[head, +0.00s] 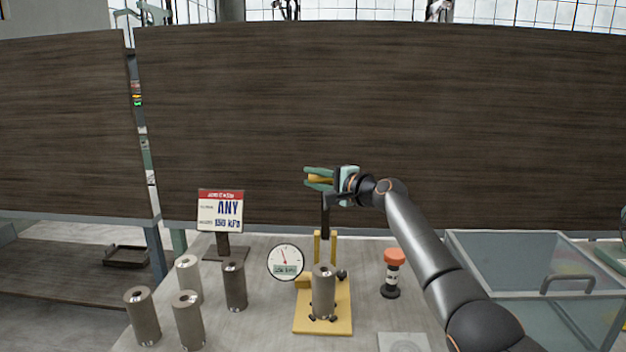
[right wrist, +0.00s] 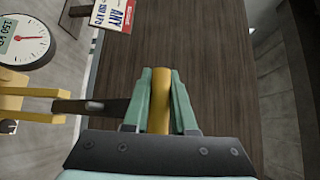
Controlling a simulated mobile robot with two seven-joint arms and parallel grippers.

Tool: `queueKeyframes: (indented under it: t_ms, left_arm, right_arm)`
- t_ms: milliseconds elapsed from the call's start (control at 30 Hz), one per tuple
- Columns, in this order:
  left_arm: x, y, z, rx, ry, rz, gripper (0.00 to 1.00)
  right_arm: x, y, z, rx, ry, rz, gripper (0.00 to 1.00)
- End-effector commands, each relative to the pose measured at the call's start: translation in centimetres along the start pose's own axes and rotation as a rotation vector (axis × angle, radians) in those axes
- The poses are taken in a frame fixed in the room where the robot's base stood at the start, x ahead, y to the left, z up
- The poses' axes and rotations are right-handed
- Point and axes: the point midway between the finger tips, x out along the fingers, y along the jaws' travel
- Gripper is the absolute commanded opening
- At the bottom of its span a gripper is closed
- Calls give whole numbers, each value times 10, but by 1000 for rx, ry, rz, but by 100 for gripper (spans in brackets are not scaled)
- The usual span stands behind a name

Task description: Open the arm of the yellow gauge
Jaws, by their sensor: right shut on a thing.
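The yellow gauge (head: 340,325) stands on the table, a yellow base and post with a round white dial (head: 285,262) at its left. A grey metal cylinder (head: 323,291) stands upright on the base. The gauge's dark arm (head: 326,215) stands roughly upright above the post, with a yellow handle at its top. My right gripper (head: 319,179) is shut on that yellow handle. In the right wrist view the handle (right wrist: 161,100) lies between both green fingers, and the dark arm (right wrist: 105,107) runs left to the yellow post. My left gripper is not in view.
Several grey cylinders (head: 188,320) stand at the left of the table. A sign (head: 221,211) reading "ANY 150 kPa" stands behind them. A red-topped black object (head: 393,272) stands right of the gauge. A glass-lidded box (head: 520,262) is farther right. A dark wood panel (head: 400,120) rises behind.

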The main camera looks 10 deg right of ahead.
Motion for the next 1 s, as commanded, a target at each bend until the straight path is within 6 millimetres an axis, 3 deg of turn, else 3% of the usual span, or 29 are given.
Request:
queueKeyframes:
  t_ms: [33, 900, 933, 1000]
  left_arm:
    - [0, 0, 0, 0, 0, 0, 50]
    - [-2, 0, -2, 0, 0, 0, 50]
    - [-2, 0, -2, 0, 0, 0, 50]
    - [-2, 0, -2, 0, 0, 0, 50]
  right_arm:
    - [0, 15, -12, 8, 19, 35, 0]
    - [5, 13, -17, 36, 20, 63, 0]
    - [5, 13, -17, 36, 20, 63, 28]
    - [5, 13, -17, 36, 20, 63, 36]
